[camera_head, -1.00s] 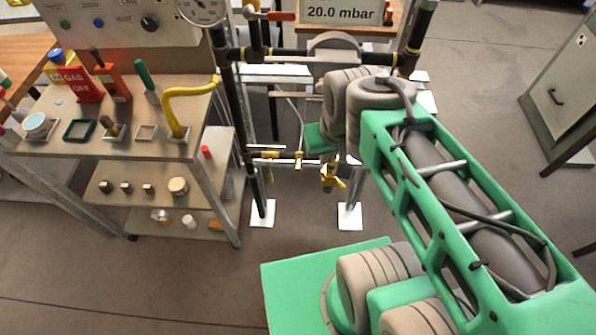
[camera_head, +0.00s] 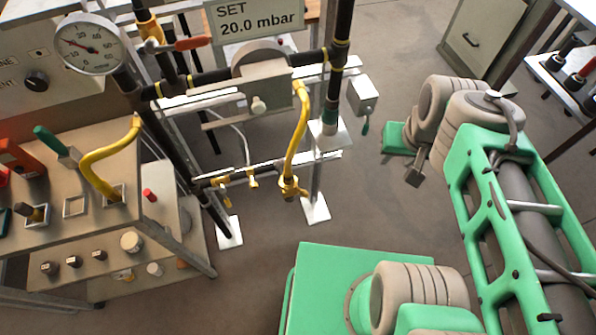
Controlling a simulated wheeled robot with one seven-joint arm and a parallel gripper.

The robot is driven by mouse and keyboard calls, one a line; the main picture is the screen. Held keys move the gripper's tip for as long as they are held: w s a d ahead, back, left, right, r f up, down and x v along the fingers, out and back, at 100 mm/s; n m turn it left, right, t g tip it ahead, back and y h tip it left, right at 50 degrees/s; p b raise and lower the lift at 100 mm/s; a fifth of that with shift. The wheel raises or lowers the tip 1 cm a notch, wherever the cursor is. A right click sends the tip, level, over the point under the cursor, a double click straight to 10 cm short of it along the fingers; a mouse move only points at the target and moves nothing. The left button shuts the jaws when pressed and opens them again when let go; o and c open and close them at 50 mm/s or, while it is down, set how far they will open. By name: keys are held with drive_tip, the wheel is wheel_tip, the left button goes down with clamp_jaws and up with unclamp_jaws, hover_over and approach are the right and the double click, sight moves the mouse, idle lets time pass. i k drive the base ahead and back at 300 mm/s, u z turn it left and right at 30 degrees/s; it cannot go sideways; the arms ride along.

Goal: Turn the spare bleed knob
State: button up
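I cannot tell for certain which part is the spare bleed knob. A small cream knob (camera_head: 258,104) sticks out from the front of the grey box on the pipe rig. A black knob (camera_head: 36,80) is on the grey panel at the left. Several small dark-topped knobs (camera_head: 73,261) stand on the lower shelf of the trolley. My gripper (camera_head: 413,178) is a small dark shape at the arm's end, right of the rig and apart from it. Its fingers are too small and dark to tell whether they are open. I see nothing clearly held.
The trolley (camera_head: 110,218) stands left. A grey cabinet (camera_head: 492,36) is behind. Floor between rig and arm is clear.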

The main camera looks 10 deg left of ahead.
sight(253, 185)
drive_tip(key=z, duration=0.3)
drive_tip(key=k, duration=0.95)
drive_tip(key=u, duration=1.15)
drive_tip(key=i, duration=0.5)
drive_tip(key=z, duration=0.05)
